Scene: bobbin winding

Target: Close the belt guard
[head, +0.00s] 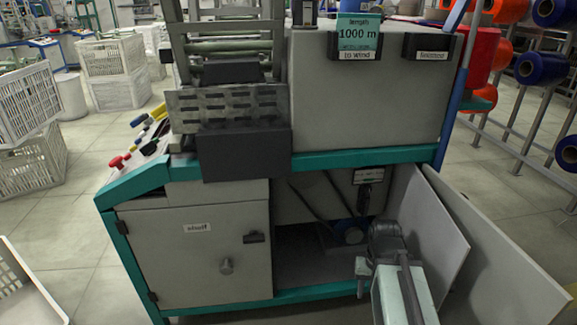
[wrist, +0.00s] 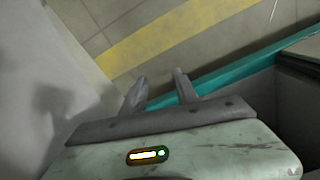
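The belt guard is a grey panel (head: 495,255) standing swung out at the lower right of the machine, with its compartment open. A second grey sheet (head: 430,215) stands just left of it; I cannot tell how the two join. Inside the opening are a dark belt and a blue motor (head: 350,232). My gripper (head: 362,268) is in front of the opening, left of the panels. In the wrist view my gripper (wrist: 160,80) has its fingers apart with nothing between them. A grey panel face (wrist: 45,85) fills the left side there, bearing a shadow.
The machine's teal lower rail (wrist: 225,70) runs close beside my fingers in the wrist view. A shut grey door (head: 190,260) with a knob is left of the opening. A rack with blue spools (head: 541,68) stands at the right. White crates (head: 112,55) stand at the back left.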

